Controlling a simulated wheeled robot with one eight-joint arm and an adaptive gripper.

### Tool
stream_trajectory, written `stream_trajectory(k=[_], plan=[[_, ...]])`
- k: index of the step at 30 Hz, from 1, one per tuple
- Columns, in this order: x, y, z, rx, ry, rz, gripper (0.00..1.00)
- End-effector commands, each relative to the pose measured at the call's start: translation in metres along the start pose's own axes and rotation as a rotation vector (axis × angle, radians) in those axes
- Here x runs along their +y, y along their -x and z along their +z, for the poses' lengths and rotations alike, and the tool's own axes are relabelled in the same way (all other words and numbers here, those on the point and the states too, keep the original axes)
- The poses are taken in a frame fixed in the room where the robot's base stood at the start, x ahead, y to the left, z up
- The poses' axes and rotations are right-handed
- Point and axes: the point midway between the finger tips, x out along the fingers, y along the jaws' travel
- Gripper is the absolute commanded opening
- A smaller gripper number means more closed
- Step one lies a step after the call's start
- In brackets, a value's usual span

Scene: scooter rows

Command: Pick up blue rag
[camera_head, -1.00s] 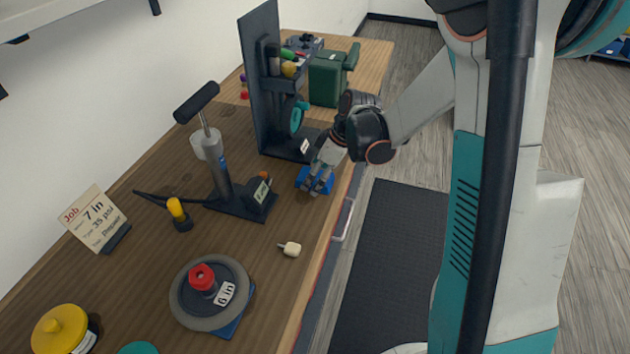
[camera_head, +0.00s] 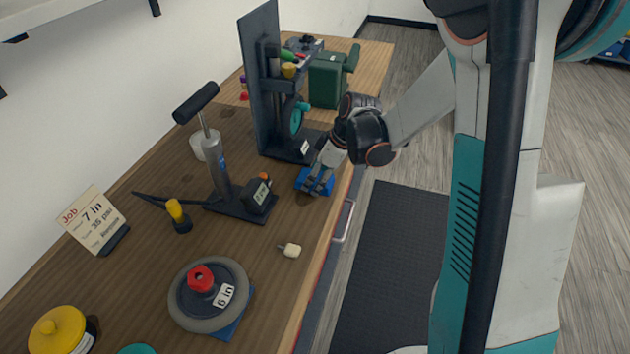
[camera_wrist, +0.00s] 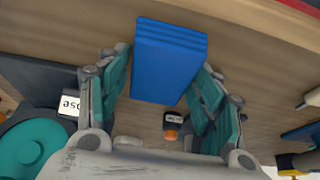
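The blue rag (camera_head: 303,177) is a folded stack lying on the wooden workbench near its front edge, partly covered by my gripper in the head view. In the wrist view the rag (camera_wrist: 168,60) shows its layered folds and lies between the two fingers. My gripper (camera_head: 320,186) points down at the rag. In the wrist view my gripper (camera_wrist: 167,62) has its fingers spread, one along each side of the rag. The fingertips are close to the rag's edges; I cannot tell whether they touch it.
A dark upright stand (camera_head: 262,90) with a small wheel is just behind the gripper. A pump (camera_head: 217,170) stands left of it. A tyre wheel (camera_head: 182,312) and a small pale piece (camera_head: 291,250) lie nearer. A green box (camera_head: 325,82) is farther back.

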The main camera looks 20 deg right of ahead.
Motion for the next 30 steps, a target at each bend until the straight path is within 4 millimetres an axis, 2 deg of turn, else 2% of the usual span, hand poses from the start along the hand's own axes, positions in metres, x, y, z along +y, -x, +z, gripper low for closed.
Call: stream_trajectory(k=[1,2,14,19,23,30], plan=[[0.000,0.000,0.000,0.000,0.000,0.000,0.39],[0.000,0.000,0.000,0.000,0.000,0.000,0.34],[0.000,0.001,-0.001,0.000,0.000,0.000,0.34],[0.000,0.008,-0.003,0.000,0.000,0.000,0.34],[0.000,0.027,-0.011,0.000,0.000,0.000,0.34],[0.000,0.086,-0.035,0.000,0.000,0.000,0.34]])
